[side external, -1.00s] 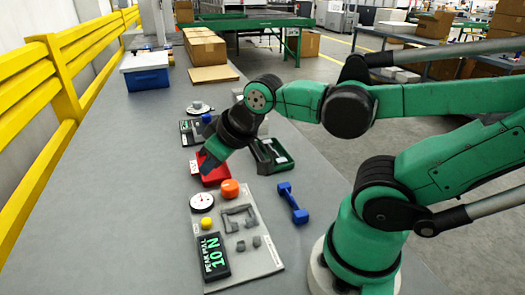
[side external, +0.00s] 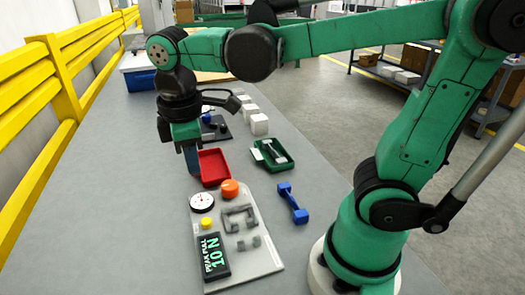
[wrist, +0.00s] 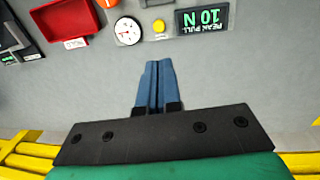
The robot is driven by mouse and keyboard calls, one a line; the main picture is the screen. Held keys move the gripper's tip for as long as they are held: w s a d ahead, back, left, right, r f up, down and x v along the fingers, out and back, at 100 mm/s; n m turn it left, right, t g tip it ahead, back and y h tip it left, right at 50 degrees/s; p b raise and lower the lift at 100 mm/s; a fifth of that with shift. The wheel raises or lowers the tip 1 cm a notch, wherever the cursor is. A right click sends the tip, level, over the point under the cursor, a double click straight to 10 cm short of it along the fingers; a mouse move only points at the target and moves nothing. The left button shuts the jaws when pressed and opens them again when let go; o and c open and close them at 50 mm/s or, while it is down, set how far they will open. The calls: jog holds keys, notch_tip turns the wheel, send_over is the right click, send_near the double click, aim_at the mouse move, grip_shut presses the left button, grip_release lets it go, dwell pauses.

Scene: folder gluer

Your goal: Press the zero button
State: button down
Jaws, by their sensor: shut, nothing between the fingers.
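A yellow round button (side external: 206,223) sits on a light grey board (side external: 262,262), between a white dial gauge (side external: 202,201) and a black display (side external: 213,256) reading "PEAK PULL 10 N". I see no label marking it as zero. The button also shows at the top of the wrist view (wrist: 159,26). My gripper (side external: 193,170) points down, its blue fingers shut and empty, beyond the board and beside the red tray. In the wrist view the fingertips (wrist: 157,62) appear over bare table, below the button in the picture and apart from it.
An orange knob (side external: 230,188) and grey brackets (side external: 238,218) stand on the board. A red tray (side external: 214,168) lies close to my gripper. A green tray (side external: 271,154), a blue dumbbell (side external: 293,203) and white cubes (side external: 259,124) are to the right. A yellow railing (side external: 40,110) runs along the left.

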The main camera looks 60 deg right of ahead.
aim_at(206, 222)
dwell(0.3)
jog(key=f, duration=0.4)
jog(key=d+f, duration=0.1)
jog(key=f, duration=0.4)
jog(key=w+f, duration=0.1)
jog(key=f, duration=0.4)
jog(key=shift+d, duration=0.2)
jog(key=shift+f, duration=0.85)
jog(key=shift+d, duration=0.1)
notch_tip(206, 222, up, 14)
jog(key=s+a, duration=0.1)
jog(key=shift+a+r, duration=0.15)
jog(key=shift+a, duration=0.1)
dwell(0.6)
